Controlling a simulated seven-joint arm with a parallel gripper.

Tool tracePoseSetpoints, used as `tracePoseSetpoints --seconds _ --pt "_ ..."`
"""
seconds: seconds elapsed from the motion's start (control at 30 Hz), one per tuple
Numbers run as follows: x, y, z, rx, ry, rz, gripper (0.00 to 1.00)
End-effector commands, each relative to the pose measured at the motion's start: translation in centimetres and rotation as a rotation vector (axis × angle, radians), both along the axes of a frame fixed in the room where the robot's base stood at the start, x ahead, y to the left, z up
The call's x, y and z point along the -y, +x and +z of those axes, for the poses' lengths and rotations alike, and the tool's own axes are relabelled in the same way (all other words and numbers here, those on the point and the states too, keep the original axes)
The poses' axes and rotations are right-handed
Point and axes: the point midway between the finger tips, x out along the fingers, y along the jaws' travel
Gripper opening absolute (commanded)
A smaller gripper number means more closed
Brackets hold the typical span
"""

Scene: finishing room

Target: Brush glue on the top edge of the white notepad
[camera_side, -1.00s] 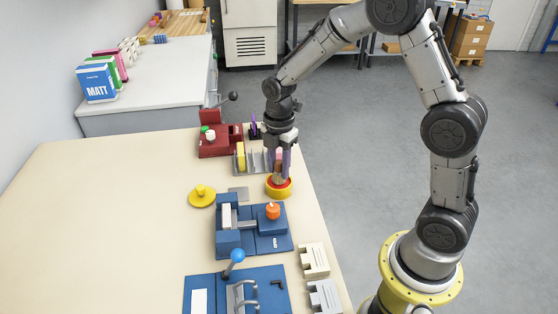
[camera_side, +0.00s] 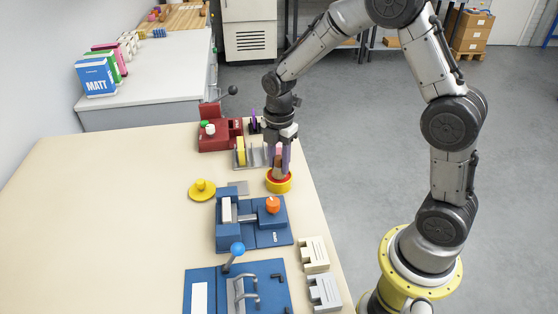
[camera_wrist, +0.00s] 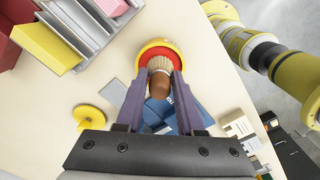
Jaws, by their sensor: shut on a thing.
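My gripper (camera_side: 279,168) is shut on a brush and points down over the glue pot. The brush (camera_wrist: 160,66) has tan bristles and a brown handle, seen between the jaws in the wrist view. The yellow pot (camera_side: 279,187) has a red inside, which also shows in the wrist view (camera_wrist: 150,45). The bristles are at the pot's opening; I cannot tell how deep they reach. A white block (camera_side: 227,209) that looks like the white notepad sits in the blue clamp (camera_side: 268,236), nearer the camera than the pot. I cannot make out glue on it.
A grey rack (camera_side: 251,162) with a yellow pad (camera_side: 241,150) stands just behind the pot. A red device (camera_side: 217,138) is farther back. A yellow knobbed disc (camera_side: 202,190) lies left. A blue lever fixture (camera_side: 205,275) is in front. The table's left side is clear.

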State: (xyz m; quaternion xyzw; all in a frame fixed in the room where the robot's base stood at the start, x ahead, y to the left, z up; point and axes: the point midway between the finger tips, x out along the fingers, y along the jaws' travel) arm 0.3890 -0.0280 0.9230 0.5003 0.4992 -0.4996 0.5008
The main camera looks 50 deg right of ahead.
Motion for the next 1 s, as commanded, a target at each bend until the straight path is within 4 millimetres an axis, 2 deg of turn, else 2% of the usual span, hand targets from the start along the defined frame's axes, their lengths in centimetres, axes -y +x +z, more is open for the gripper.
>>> tracePoseSetpoints --seconds 1.0 --pt "0.00 0.01 -0.80 0.000 0.000 0.000 0.00"
